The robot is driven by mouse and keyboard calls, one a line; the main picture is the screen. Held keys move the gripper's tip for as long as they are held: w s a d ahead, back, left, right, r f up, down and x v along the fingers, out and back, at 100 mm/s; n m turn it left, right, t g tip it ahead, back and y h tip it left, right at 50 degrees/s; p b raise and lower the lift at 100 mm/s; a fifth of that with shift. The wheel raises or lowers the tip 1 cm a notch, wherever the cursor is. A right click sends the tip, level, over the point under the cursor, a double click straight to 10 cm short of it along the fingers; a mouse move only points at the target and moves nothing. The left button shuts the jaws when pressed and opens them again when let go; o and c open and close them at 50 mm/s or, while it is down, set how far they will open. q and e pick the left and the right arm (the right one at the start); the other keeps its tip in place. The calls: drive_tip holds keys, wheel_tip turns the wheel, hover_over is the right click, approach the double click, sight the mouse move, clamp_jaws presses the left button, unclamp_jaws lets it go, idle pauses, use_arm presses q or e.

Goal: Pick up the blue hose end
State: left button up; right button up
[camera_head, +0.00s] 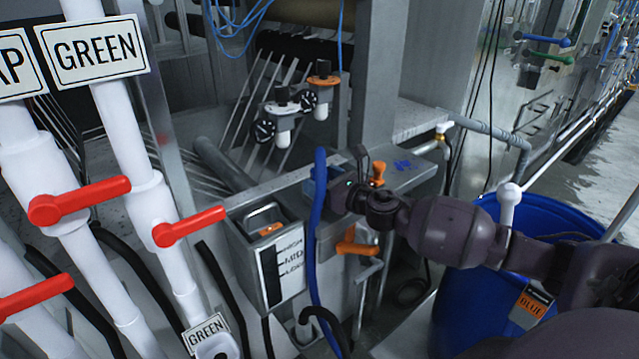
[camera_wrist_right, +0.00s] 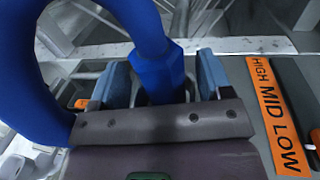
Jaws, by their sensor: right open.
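The blue hose (camera_head: 317,240) hangs as a long strand in front of the machine in the head view. Its end there is largely hidden by my right gripper (camera_head: 320,185). In the right wrist view the hose arcs over from the left and its blue hose end (camera_wrist_right: 160,72) points down between the two blue-grey fingers of my right gripper (camera_wrist_right: 163,80). The fingers stand apart on either side of the hose end. I cannot tell whether either finger touches it. My left gripper is in neither view.
A grey tank with a HIGH/MID/LOW label (camera_head: 285,272) stands left of the hose. An orange-handled valve (camera_head: 357,244) sits just below my right gripper. White pipes with red handles (camera_head: 190,226) stand at the left. A blue barrel (camera_head: 475,300) stands at the right under my arm.

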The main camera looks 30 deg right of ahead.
drive_tip(key=shift+w+a, duration=0.15)
drive_tip(key=shift+w, duration=0.35)
drive_tip(key=shift+c, duration=0.3)
drive_tip(key=c, duration=1.1)
